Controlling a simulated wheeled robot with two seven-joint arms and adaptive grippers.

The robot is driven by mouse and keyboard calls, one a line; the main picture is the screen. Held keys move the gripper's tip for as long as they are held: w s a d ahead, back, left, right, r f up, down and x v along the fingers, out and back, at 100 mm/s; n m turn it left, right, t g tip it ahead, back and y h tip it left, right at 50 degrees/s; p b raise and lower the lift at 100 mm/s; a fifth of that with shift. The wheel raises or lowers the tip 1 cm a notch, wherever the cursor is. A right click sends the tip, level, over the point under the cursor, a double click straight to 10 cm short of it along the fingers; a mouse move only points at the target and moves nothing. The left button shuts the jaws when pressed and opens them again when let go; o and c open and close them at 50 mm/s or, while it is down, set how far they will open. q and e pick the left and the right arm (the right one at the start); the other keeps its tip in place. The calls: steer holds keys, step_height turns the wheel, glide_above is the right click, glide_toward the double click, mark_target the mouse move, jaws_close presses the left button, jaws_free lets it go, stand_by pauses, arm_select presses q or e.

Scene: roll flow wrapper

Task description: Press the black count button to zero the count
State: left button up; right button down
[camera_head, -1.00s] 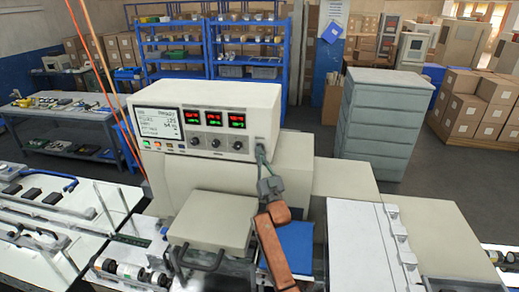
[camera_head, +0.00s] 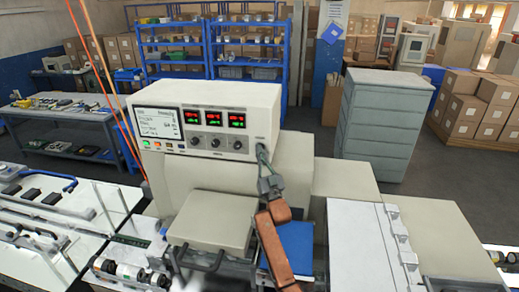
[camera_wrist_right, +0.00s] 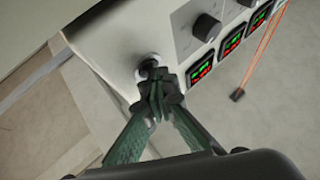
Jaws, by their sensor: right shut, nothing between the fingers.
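The pale control box (camera_head: 205,95) stands on top of the wrapper, with a lit screen (camera_head: 158,122) on its left. The black count button (camera_wrist_right: 147,64) sits in a pale ring near the edge of the panel in the right wrist view, partly covered by my fingertips. My right gripper (camera_head: 262,149) is shut and empty at the panel's lower right corner. It also shows in the right wrist view (camera_wrist_right: 152,76), its tips right at the button and seemingly touching it. How far the button is pressed cannot be told. My left gripper is not in view.
Three black knobs (camera_head: 213,143) and three red-green displays (camera_head: 211,116) lie left of the button. Small coloured buttons (camera_head: 158,144) sit under the screen. A pale flat cover (camera_head: 212,220) is below the box. A grey cabinet (camera_head: 380,125) stands behind at the right.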

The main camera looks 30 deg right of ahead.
steer(key=shift+s+a, duration=0.1)
stand_by(0.3)
steer(key=shift+s+a+p, duration=0.4)
steer(key=shift+s+p, duration=0.15)
steer(key=shift+p, duration=0.1)
steer(key=s+a+p, duration=0.1)
steer(key=s, duration=0.1)
steer(key=s+a+p, duration=0.2)
steer(key=shift+f, duration=0.1)
stand_by(0.9)
